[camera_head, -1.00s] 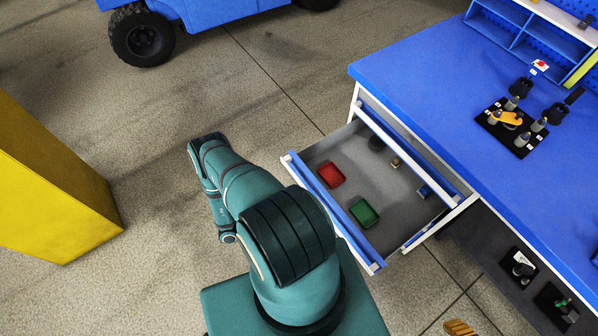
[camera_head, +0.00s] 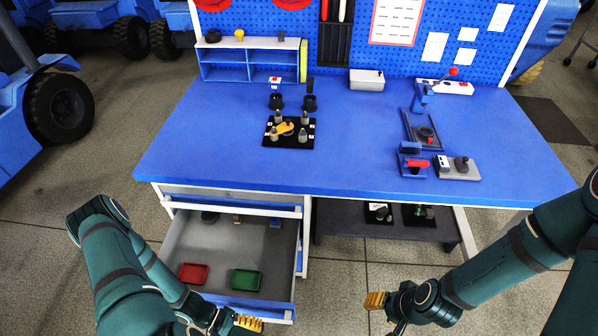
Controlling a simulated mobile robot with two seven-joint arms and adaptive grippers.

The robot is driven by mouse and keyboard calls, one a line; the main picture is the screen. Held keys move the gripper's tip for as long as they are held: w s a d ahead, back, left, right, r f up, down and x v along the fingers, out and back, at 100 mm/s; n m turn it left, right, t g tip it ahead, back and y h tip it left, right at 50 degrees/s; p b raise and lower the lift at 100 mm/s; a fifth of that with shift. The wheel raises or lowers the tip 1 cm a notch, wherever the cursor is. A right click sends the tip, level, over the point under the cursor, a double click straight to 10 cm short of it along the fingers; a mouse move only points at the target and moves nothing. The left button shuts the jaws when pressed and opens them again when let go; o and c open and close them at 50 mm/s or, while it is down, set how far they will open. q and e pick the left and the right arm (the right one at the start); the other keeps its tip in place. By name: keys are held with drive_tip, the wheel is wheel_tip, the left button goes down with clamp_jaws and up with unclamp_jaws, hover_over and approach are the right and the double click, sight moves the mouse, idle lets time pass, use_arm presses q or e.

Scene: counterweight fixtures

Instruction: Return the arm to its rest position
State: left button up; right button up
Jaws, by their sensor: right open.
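My left arm comes in from the lower left, with its gripper (camera_head: 243,323) low at the bottom edge, by the front of the open drawer (camera_head: 262,262). Only its yellow finger end shows clearly, so its opening cannot be made out. My right arm comes in from the right edge, bent downward. Its gripper (camera_head: 374,301) is open, with yellow fingertips pointing left, over the floor in front of the bench. I see nothing held in it. A red tray (camera_head: 193,274) and a green tray (camera_head: 246,280) lie in the drawer.
The blue workbench (camera_head: 350,160) carries a black fixture plate (camera_head: 268,141) with grey weights and a yellow part, a red-handled clamp fixture (camera_head: 423,100), and a grey box (camera_head: 367,80). A lower shelf (camera_head: 345,224) holds small items. Floor between the grippers is clear.

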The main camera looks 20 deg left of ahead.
use_arm(q)
drive_tip(key=w+d+r+m+y, duration=0.3)
drive_tip(key=w+d+r+y, duration=0.1)
drive_tip(key=r, duration=0.4)
drive_tip(key=w+d+r+m+t+y, duration=0.1)
drive_tip(key=w+d+r+m+y, duration=0.3)
drive_tip(key=w+d+r, duration=0.2)
drive_tip(key=w+r, duration=0.2)
drive_tip(key=w, duration=0.1)
drive_tip(key=shift+w+d+t+y, duration=0.15)
drive_tip(key=shift+d+t+y, duration=0.15)
drive_tip(key=shift+d+y, duration=0.1)
